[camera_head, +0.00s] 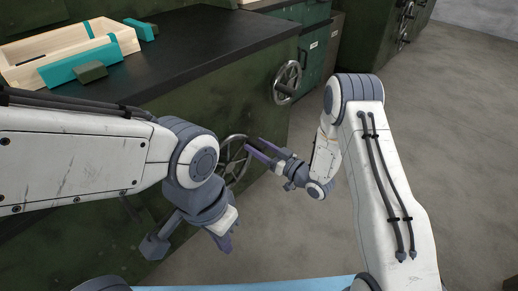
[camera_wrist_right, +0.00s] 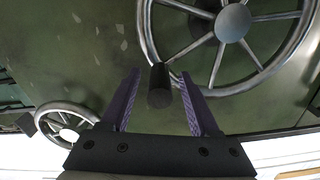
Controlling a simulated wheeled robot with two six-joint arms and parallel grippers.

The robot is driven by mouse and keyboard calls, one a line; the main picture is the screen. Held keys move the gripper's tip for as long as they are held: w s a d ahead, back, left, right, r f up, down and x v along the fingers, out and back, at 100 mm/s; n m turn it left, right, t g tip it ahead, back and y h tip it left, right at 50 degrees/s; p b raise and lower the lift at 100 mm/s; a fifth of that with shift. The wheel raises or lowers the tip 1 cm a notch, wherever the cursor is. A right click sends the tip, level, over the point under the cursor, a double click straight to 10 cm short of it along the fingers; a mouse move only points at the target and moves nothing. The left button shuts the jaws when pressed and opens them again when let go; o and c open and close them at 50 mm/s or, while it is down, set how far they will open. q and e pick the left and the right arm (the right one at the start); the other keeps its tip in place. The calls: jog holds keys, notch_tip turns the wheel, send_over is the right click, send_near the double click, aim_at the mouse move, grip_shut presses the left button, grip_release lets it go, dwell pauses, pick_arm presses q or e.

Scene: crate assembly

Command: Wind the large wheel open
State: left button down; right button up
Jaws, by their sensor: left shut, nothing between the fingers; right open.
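The large metal spoked wheel (camera_head: 233,160) is mounted on the front of the dark green bench, partly hidden behind my left arm. In the right wrist view it (camera_wrist_right: 232,23) fills the upper right, with a dark cylindrical handle (camera_wrist_right: 159,86) on its rim. My right gripper (camera_head: 256,147) is open at the right side of this wheel. In the wrist view its fingers (camera_wrist_right: 160,100) stand on either side of the handle, with gaps visible on both sides. My left gripper (camera_head: 225,243) is shut and empty, pointing down in front of the bench, below the wheel.
A smaller spoked wheel (camera_head: 287,82) sits farther along the bench front and also shows in the wrist view (camera_wrist_right: 65,125). A wooden crate (camera_head: 60,55) with teal panels stands on the black bench top (camera_head: 200,45). Green cabinets (camera_head: 314,45) stand behind. Grey floor (camera_head: 450,120) is clear at right.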

grip_shut()
dwell(1.4)
